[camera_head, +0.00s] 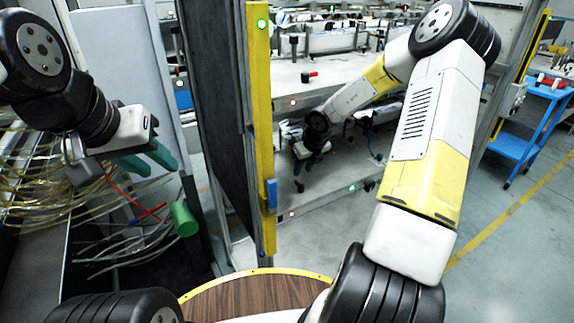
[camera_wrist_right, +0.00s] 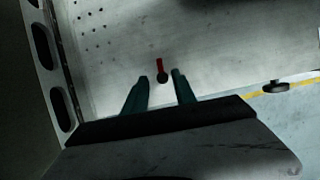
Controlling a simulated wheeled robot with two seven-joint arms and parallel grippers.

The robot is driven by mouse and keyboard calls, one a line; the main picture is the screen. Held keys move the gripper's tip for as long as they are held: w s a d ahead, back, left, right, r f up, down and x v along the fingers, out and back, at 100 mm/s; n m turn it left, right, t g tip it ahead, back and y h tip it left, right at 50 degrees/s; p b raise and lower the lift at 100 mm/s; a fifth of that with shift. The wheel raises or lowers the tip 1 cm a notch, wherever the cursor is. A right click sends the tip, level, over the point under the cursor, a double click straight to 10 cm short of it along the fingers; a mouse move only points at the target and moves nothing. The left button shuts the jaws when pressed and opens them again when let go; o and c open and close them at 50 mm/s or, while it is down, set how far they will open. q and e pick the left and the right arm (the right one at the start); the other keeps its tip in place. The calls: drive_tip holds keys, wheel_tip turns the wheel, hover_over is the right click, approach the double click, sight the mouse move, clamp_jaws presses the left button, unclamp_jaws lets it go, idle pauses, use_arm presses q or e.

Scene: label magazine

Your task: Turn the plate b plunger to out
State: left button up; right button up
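In the right wrist view, a small plunger with a red handle and black knob (camera_wrist_right: 162,73) stands on a pale plate (camera_wrist_right: 215,45). It appears between my right gripper's (camera_wrist_right: 161,80) green fingertips, which are apart and empty; whether it lies beyond them or between them I cannot tell. In the head view, my right gripper (camera_head: 301,160) is low at the bench, just above a small dark red plunger (camera_head: 299,186). No plate label is readable. My left gripper (camera_head: 147,161) is open and empty at the left.
A yellow post (camera_head: 260,120) and dark panel (camera_head: 212,110) stand between my arms. A green cylinder (camera_head: 184,218) is below my left gripper.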

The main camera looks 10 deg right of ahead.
sight(297, 182)
drive_tip(key=x, duration=0.7)
drive_tip(key=shift+f, duration=0.2)
clamp_jaws()
